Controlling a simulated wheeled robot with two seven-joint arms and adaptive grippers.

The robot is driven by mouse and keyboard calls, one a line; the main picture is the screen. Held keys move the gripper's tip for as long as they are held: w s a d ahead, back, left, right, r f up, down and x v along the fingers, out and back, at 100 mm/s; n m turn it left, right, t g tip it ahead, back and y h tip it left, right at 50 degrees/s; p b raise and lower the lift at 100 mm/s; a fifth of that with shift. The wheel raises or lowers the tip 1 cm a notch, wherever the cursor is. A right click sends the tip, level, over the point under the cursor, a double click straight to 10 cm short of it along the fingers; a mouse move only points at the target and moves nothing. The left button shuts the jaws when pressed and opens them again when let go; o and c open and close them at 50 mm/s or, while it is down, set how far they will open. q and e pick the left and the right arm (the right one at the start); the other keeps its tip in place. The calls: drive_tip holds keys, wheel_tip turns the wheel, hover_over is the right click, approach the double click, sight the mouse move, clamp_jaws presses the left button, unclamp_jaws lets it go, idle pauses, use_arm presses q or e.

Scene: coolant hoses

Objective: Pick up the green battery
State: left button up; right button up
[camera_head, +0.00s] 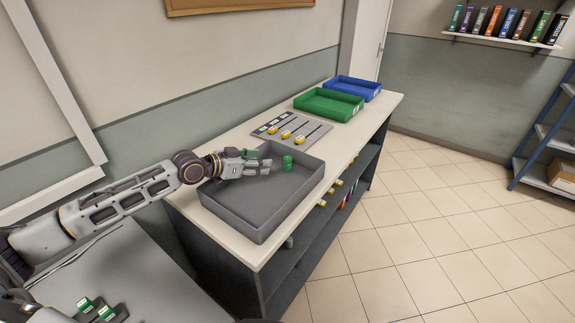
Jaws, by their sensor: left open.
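The green battery (288,163) is a small green cylinder standing upright in the large grey tray (262,228), on the tray's floor. My left gripper (268,167) reaches in from the left over the tray. Its fingers are open and point right, toward the battery. The battery stands just beyond the fingertips, and no contact can be made out. A small green patch shows at the gripper's upper side; I cannot tell whether it is part of the gripper. My right gripper is not seen.
A grey panel (310,129) with yellow-handled slides lies behind the tray. A green bin (329,104) and a blue bin (353,88) stand farther back on the white counter (357,134). The tray walls surround the battery. Small yellow and coloured items sit on the shelf below. The tiled floor at right is clear.

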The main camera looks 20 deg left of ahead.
sight(288, 164)
use_arm(q)
drive_tip(key=shift+w+d+f, duration=0.2)
drive_tip(key=shift+w+d, duration=0.15)
drive_tip(key=shift+w, duration=0.15)
drive_tip(key=shift+x, duration=0.8)
drive_tip(key=shift+w+d+f, duration=0.25)
drive_tip(key=shift+w+d, duration=0.05)
drive_tip(key=shift+w, duration=0.15)
drive_tip(key=shift+x, duration=2.15)
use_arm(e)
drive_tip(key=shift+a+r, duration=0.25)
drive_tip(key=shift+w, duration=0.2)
